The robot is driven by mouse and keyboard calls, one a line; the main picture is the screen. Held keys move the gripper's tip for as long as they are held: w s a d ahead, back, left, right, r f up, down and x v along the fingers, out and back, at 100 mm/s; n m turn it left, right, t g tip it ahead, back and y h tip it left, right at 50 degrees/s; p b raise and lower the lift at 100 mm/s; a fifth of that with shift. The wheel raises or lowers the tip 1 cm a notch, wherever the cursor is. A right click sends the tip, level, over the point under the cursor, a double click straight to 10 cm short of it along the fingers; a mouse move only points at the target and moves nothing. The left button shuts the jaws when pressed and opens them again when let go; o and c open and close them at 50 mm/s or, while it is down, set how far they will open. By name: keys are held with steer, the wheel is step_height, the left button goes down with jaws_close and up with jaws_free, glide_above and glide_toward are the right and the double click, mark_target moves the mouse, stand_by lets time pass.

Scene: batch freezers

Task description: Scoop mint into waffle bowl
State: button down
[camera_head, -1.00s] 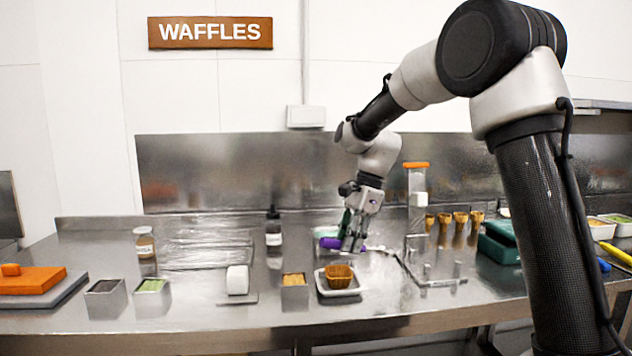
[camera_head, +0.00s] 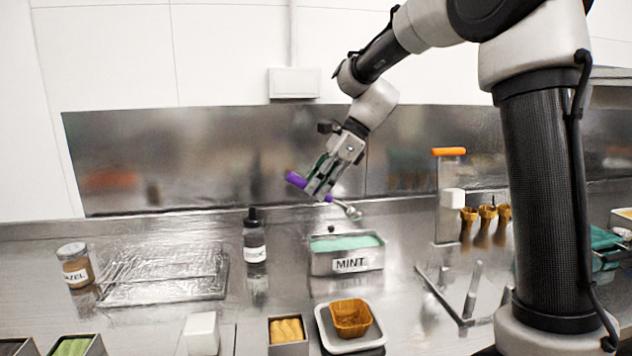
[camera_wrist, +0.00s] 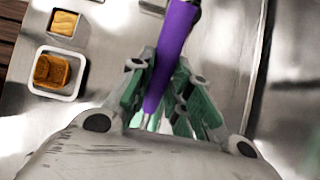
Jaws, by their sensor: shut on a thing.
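My gripper (camera_head: 322,180) is shut on a scoop with a purple handle (camera_head: 296,179). The scoop's metal head (camera_head: 352,212) points down and to the right, above the mint tub. Whether the head holds any mint is too small to tell. The mint tub (camera_head: 347,264) is a steel container labelled MINT, with pale green mint (camera_head: 346,243) in it. The waffle bowl (camera_head: 351,316) sits on a white square dish in front of the tub. In the wrist view, the purple handle (camera_wrist: 176,40) runs between my fingers and the waffle bowl (camera_wrist: 52,70) shows at left.
The white dish (camera_head: 376,343) is on the steel counter. A wafer-filled container (camera_head: 287,337) and a white block (camera_head: 201,334) stand left of it. A dark bottle (camera_head: 255,240) is left of the tub. A metal bracket (camera_head: 463,290) and waffle cones (camera_head: 487,220) are at right.

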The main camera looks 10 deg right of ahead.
mark_target(330, 202)
steer(key=shift+a+f, duration=0.15)
steer(key=shift+f, duration=0.9)
steer(key=shift+a+f, duration=0.15)
steer(key=shift+f, duration=0.85)
steer(key=shift+d+f+h, duration=0.2)
steer(key=shift+d+h, duration=0.1)
steer(key=shift+d, duration=0.6)
steer(key=shift+d+f+h, duration=0.2)
steer(key=shift+d+h, duration=0.1)
steer(key=shift+d, duration=0.55)
steer(key=shift+a+r+h, duration=0.2)
steer(key=shift+a+h, duration=0.5)
steer(key=shift+a, duration=0.05)
steer(key=shift+a+h, duration=0.85)
steer(key=shift+h, duration=0.45)
steer(key=shift+r, duration=0.1)
